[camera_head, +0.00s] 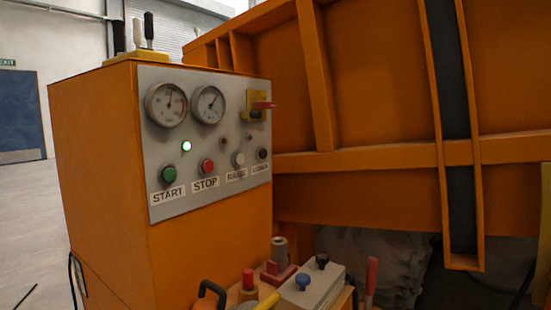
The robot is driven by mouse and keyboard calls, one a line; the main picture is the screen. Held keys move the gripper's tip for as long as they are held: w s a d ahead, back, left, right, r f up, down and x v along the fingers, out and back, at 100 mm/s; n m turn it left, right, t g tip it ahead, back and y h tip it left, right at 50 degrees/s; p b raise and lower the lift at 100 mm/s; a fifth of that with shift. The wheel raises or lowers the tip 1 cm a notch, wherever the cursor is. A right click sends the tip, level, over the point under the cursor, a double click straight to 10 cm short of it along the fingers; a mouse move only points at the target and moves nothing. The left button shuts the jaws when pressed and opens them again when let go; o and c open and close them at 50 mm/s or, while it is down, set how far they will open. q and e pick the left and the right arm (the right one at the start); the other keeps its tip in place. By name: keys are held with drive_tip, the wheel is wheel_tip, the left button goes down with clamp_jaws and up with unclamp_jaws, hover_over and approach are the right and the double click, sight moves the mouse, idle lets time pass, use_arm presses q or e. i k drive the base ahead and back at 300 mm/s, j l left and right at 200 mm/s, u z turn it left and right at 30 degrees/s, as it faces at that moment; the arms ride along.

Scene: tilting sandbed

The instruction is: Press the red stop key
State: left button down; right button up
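The red stop key (207,166) is a round red button on the grey control panel (220,130), just above a white label reading STOP (205,183). The panel is on the front of an orange cabinet (105,180). A green start key (168,174) sits to its left, above the START label. A white key (238,159) and a black key (263,153) are to its right. A green lamp (186,146) above the keys is lit. Nothing covers the stop key. Neither of my grippers shows in the view.
Two dials (166,104) and a red-handled switch (260,105) are higher on the panel. Below the panel, a cluttered surface holds a grey box with knobs (308,286) and other tools. An orange ribbed structure (380,80) stands behind at right. Open floor (30,230) lies at left.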

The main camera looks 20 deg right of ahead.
sight(208, 166)
drive_tip(key=i+l, duration=0.1)
drive_tip(key=l, duration=0.3)
drive_tip(key=i+l, duration=0.1)
drive_tip(key=l, duration=0.25)
drive_tip(key=i+l, duration=0.1)
drive_tip(key=l, duration=0.3)
drive_tip(key=i+l, duration=0.15)
drive_tip(key=l, duration=0.25)
drive_tip(key=i+l, duration=0.1)
drive_tip(key=l, duration=0.25)
